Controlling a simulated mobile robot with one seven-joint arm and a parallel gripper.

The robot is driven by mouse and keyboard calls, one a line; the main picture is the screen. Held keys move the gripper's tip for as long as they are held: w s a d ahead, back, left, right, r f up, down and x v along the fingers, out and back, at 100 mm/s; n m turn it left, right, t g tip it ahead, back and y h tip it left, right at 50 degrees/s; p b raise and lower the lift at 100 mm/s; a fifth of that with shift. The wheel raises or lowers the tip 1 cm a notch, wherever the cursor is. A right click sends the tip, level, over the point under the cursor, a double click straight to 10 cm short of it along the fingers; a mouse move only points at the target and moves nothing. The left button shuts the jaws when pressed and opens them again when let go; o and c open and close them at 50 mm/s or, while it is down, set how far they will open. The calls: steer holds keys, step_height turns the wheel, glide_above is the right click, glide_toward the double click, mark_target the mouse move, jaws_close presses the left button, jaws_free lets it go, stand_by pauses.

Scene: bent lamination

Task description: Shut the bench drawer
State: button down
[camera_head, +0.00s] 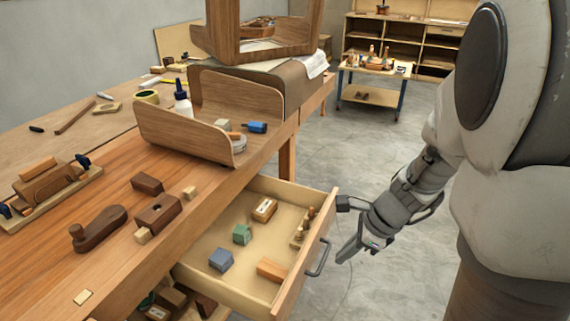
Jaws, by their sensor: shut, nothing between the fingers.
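The bench drawer (293,278) is pulled out from under the wooden workbench (110,245), with its inside in plain view. Its dark bar handle (319,259) is on the outer face of the front panel. My gripper (350,249) is shut and empty, just right of the drawer front and handle in the picture. A gap seems to show between the fingertips and the handle; exact depth is hard to tell. In the drawer lie a green block (242,234), a blue-grey block (221,259), an orange-brown block (271,269) and a few small wooden pieces.
A bent wooden piece (160,128) stands on the bench above the drawer, with a bottle (183,100) by it. A wooden plane (97,228) and blocks lie on the benchtop. A small table (375,85) stands far back. Concrete floor right of the drawer looks clear.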

mark_target(317, 274)
steer(key=w+a+f+b, duration=0.1)
steer(key=f+b, duration=0.1)
steer(key=f, duration=0.2)
steer(key=w+a+f+m+b, duration=0.1)
steer(key=a+f+b, duration=0.1)
steer(key=f, duration=0.2)
steer(key=w+a+f+m+b, duration=0.1)
steer(key=f+b, duration=0.1)
steer(key=f, duration=0.2)
steer(key=shift+w+a+f, duration=0.2)
steer(key=shift+w, duration=0.15)
steer(key=shift+w+a, duration=0.35)
steer(key=shift+a, duration=0.15)
steer(key=shift+a, duration=0.1)
